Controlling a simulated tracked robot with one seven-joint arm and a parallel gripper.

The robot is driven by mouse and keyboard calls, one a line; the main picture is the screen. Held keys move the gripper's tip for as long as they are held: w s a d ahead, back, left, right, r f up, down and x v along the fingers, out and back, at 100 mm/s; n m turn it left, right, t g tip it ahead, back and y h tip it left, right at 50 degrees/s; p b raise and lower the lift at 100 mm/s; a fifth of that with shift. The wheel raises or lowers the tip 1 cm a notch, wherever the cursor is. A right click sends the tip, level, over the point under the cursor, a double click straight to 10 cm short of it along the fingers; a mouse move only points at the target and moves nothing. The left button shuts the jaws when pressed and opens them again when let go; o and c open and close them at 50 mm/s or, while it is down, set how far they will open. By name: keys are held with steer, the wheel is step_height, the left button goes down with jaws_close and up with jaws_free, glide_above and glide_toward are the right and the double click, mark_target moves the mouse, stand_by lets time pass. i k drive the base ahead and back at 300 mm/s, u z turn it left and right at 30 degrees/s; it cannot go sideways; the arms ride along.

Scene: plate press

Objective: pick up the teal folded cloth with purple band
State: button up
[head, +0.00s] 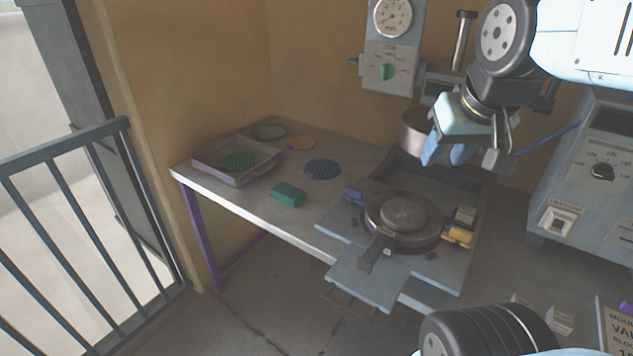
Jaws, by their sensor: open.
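The teal folded cloth (287,195) lies on the grey table near its front edge, left of the press. It looks like a small flat block; its purple band is too small to make out clearly. My gripper (447,154) is at the upper right, raised above the back of the press, with pale blue fingers pointing down. It is open, holds nothing I can see, and is well to the right of the cloth and apart from it.
A dark blue ribbed disc (322,169) and an orange disc (301,143) lie behind the cloth. The press (402,216) stands to its right. A railing (92,205) is at far left.

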mark_target(290, 195)
steer(key=u, duration=2.35)
steer(key=i, duration=0.1)
steer(key=z, duration=3.55)
steer(key=k, duration=1.7)
steer(key=u, duration=1.1)
steer(key=i, duration=1.7)
